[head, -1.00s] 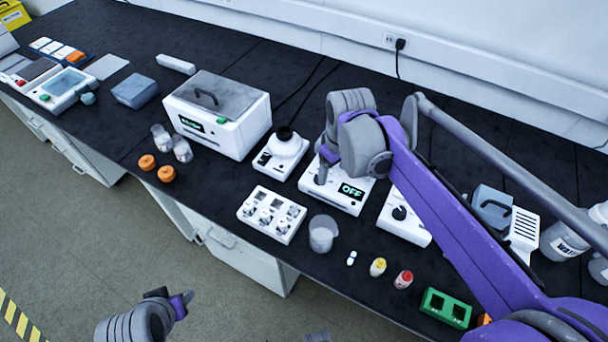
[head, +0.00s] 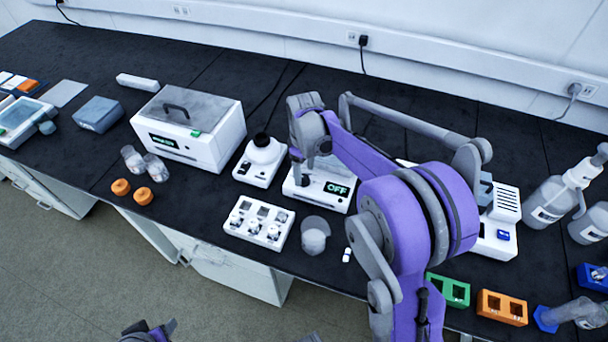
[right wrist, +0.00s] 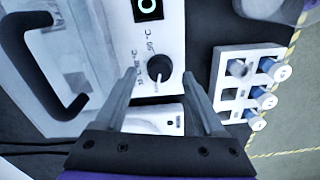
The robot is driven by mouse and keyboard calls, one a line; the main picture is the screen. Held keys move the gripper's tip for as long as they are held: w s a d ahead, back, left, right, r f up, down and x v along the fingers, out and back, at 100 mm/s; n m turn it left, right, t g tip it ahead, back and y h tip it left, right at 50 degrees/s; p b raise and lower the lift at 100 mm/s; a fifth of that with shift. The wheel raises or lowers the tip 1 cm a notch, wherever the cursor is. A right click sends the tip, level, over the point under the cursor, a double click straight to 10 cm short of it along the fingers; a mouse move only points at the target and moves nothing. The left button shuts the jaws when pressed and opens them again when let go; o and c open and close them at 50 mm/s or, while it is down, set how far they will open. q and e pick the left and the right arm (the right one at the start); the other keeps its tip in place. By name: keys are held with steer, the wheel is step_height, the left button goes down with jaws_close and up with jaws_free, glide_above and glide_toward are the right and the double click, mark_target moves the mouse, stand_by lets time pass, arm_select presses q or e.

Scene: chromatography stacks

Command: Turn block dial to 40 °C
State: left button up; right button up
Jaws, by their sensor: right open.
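The block heater (head: 330,202) is a white unit with a green-lit display (head: 336,188) reading OFF in the head view. Its black dial (right wrist: 159,66) shows in the right wrist view, with °C markings around it and a white pointer line toward the picture's bottom. My right gripper (right wrist: 159,76) is open and empty, its two fingertips on either side of the dial; contact cannot be told. In the head view the right gripper (head: 304,162) hangs over the heater and hides the dial. My left gripper (head: 150,328) is partly cut off at the bottom edge, away from the bench.
A white vial rack (head: 236,226) and a clear beaker (head: 315,236) stand in front of the heater. A white device with a black top (head: 262,158) is close on its left. A black handle (right wrist: 35,60) over a clear lid lies beside the dial panel.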

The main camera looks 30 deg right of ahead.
mark_target(304, 179)
steer(key=shift+f, duration=1.05)
jaws_close()
